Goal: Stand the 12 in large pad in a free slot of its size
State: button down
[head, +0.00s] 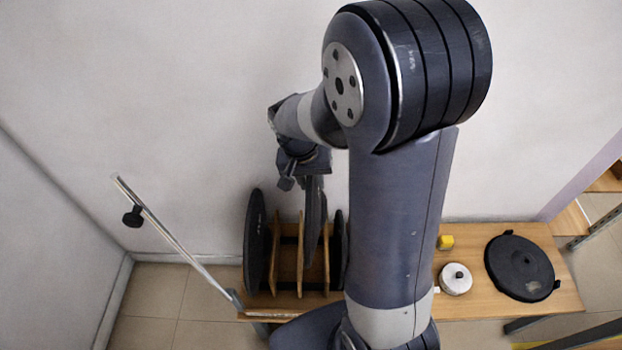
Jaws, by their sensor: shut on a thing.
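My gripper (308,168) is shut on a dark round pad (315,222), taken to be the 12 in large pad. The pad hangs upright below the gripper and shows nearly edge-on. Its lower part is between two wooden dividers of the slotted rack (301,262), over or in the slot right of the middle. I cannot tell whether its lower edge touches the rack's base. A large dark pad (255,243) stands at the rack's left end. Another dark pad (338,238) stands at the right end, partly hidden by my arm. The slot left of the middle looks empty.
The rack stands on a wooden bench (478,313) against the wall. A black round lidded thing (521,267), a white disc with a black knob (456,279) and a yellow block (446,242) lie to the right. A slanted metal bar (175,238) rises at left.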

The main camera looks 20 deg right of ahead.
jog(key=shift+r, duration=0.1)
jog(key=shift+f, duration=0.2)
jog(key=shift+f+b, duration=7.8)
jog(key=shift+f, duration=1.45)
jog(key=c, duration=1)
grip_release()
jog(key=shift+c, duration=0.2)
notch_tip(320, 180, up, 11)
jog(key=a+p, duration=0.2)
jog(key=shift+s+f, duration=0.2)
